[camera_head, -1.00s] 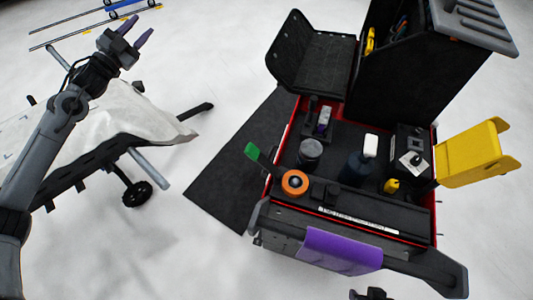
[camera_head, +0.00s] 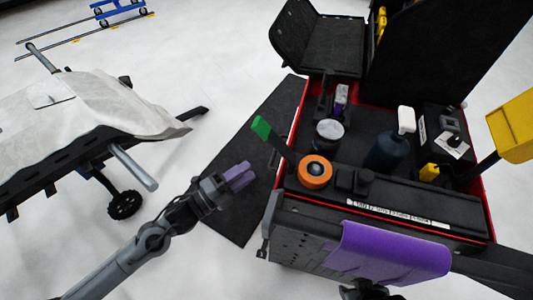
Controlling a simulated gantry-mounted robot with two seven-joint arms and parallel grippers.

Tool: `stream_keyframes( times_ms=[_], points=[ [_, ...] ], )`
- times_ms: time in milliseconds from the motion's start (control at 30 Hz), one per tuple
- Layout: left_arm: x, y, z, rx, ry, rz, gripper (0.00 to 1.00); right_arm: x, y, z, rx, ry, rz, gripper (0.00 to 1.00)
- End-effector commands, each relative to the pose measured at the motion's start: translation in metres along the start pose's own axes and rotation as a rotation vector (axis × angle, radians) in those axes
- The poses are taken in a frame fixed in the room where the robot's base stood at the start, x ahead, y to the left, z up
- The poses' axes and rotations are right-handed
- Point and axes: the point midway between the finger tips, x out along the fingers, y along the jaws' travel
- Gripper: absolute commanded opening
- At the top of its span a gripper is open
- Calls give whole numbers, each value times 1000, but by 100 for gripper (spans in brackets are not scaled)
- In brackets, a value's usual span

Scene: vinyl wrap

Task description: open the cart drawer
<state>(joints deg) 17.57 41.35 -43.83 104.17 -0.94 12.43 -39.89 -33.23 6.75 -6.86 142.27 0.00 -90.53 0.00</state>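The cart (camera_head: 300,241) stands at the right, black with red edges. Its front panel is partly covered by a purple sheet (camera_head: 390,253) hanging over it. I see no drawer pulled out; drawer seams cannot be made out from this angle. My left gripper (camera_head: 240,177) has purple fingertips and is just left of the cart's near left corner, over the dark mat, apart from the cart. Its fingers overlap in this view, so their gap is unclear. My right gripper does not show clearly.
A dark mat (camera_head: 230,215) lies left of the cart. A covered stand (camera_head: 80,105) is at the left. White floor lies between.

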Motion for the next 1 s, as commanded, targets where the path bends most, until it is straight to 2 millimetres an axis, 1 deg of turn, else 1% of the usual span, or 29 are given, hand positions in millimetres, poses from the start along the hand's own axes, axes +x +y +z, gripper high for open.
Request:
stream_keyframes(
  times_ms=[67,167,400,600,800,1000],
  points=[
    [8,2,-3,-1,6,-2,38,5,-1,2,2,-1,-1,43],
    [19,3,-2,-1,6,-2,38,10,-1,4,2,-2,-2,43],
    [59,4,-2,-2,6,-2,38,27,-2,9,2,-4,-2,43],
    [86,3,-2,-2,4,-1,38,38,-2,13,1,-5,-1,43],
    [102,2,-2,-2,4,1,38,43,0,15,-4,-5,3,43],
    [105,2,-2,-2,3,3,38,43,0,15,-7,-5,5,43]
  ],
)
